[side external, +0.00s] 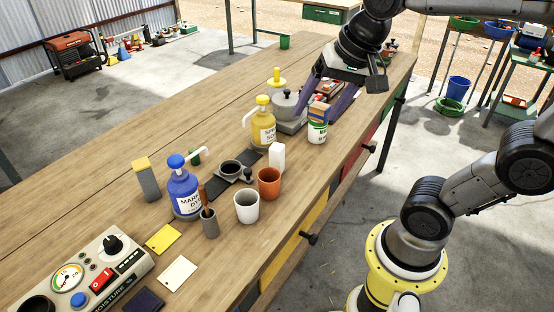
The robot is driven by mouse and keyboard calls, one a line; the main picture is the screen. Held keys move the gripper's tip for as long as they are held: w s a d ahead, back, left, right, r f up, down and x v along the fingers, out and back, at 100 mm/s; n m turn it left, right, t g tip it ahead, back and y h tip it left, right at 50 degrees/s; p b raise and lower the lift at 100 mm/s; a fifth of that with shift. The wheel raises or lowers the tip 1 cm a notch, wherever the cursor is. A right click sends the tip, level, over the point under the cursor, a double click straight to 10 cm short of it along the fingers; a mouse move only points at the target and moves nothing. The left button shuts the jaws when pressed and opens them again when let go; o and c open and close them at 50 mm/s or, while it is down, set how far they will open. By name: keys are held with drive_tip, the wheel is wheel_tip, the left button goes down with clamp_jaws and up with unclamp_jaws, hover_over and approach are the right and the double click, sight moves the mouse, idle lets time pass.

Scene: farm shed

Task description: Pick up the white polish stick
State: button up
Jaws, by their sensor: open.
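A white upright block (277,158), which looks like the white polish stick, stands on the wooden bench, between the yellow pump bottle and the terracotta cup. Nothing covers most of it. My gripper (318,110) is open, with its two purple fingers spread and pointing down. It is farther along the bench, up and to the right of the white block in the picture, apart from it. The fingers are around or behind a white-and-green can; I cannot tell which. Nothing is seen held between them.
The yellow pump bottle (262,128), terracotta cup (269,184), white cup (247,207) and dark round dish (231,168) stand close to the white block. The white-and-green can (317,133) is near my gripper. A blue pump bottle (184,190) stands left. Bare bench (340,165) lies right.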

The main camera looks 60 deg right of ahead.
drive_tip(key=w+d+f+m+g, duration=0.1)
drive_tip(key=w+d+m, duration=0.15)
drive_tip(key=w, duration=0.45)
drive_tip(key=m+g, duration=0.4)
hover_over(278, 144)
wheel_tip(278, 144, down, 11)
drive_tip(key=shift+w+a+r, duration=0.1)
wheel_tip(278, 144, down, 8)
drive_tip(key=shift+r, duration=0.15)
drive_tip(key=shift+s+a+f, duration=0.1)
drive_tip(key=shift+f, duration=1.45)
drive_tip(key=shift+s+a+f, duration=0.1)
drive_tip(key=shift+f, duration=1.45)
clamp_jaws()
